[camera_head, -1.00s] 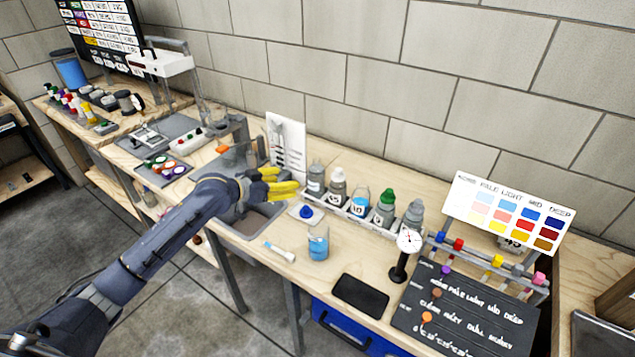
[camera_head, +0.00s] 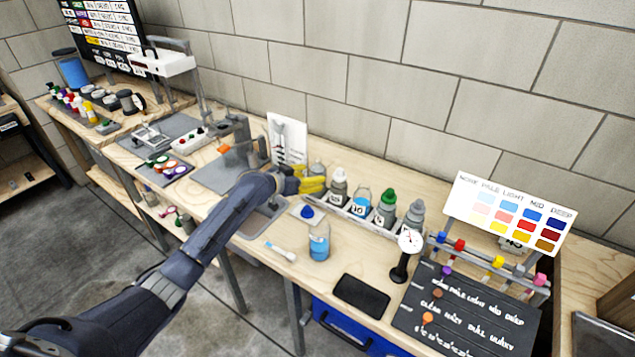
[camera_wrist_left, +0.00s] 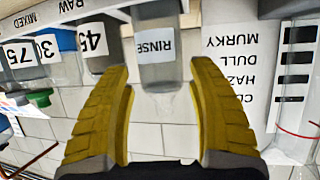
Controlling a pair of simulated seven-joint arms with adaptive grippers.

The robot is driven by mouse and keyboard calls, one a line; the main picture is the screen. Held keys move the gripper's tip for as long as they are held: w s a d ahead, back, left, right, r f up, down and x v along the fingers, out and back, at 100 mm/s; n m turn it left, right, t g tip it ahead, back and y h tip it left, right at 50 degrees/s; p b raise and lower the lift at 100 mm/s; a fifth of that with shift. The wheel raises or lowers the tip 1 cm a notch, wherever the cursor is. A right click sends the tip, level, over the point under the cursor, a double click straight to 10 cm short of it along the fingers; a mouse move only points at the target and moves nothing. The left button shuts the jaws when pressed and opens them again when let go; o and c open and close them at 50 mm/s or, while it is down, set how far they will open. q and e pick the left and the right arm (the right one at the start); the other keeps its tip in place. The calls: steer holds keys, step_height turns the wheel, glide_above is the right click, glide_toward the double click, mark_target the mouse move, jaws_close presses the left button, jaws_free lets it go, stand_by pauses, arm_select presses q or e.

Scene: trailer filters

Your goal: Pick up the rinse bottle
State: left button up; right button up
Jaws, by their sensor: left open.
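The rinse bottle (camera_wrist_left: 155,45) is a grey, translucent bottle with a white "RINSE" label, upside down in the left wrist view. In the head view its top (camera_head: 317,168) shows at the left end of the bottle row, mostly hidden behind my gripper. My left gripper (camera_head: 314,182) has yellow fingers and is open. In the left wrist view its fingers (camera_wrist_left: 163,95) stand on either side of the bottle's lower-pictured part, with visible gaps. My right gripper is not in view.
Beside the rinse bottle stand a grey-capped bottle marked 45 (camera_wrist_left: 97,42), a blue bottle (camera_head: 359,203) and a green-capped bottle (camera_head: 386,208) in a rack. A white card (camera_head: 287,140) stands close behind on the left.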

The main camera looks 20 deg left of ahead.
arm_select(q)
steer(key=shift+x, duration=1.8)
steer(key=c, duration=1)
steer(key=shift+c, duration=0.7)
